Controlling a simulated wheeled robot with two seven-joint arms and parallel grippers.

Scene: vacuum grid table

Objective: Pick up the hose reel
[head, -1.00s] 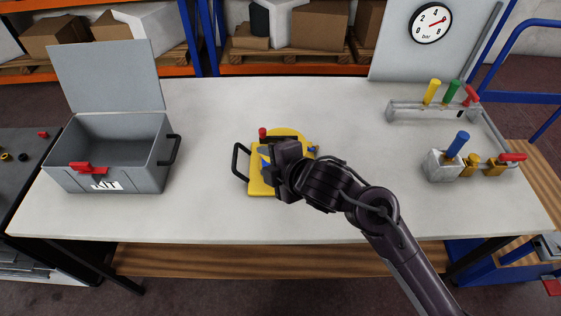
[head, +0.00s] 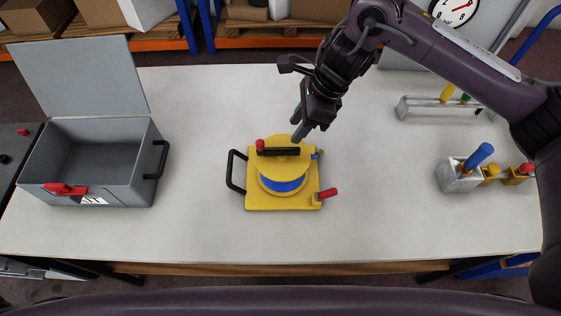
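The hose reel (head: 257,200) lies on the white table, left of the middle. It has a yellow base, a blue hose wound around its drum, a black carry handle at its left and a black bar across the top. A red knob is at its upper left and a red-handled part at its lower right. My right gripper (head: 297,127) points down and left, just behind the reel's upper right side. Its two fingers look apart, with nothing between them. Whether they touch the reel cannot be told. My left gripper is out of view.
An open grey box (head: 130,183) with a raised lid stands at the left of the table. At the right are a metal block with a blue handle (head: 479,156) and a rail with valves (head: 425,107). The table around the reel is clear.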

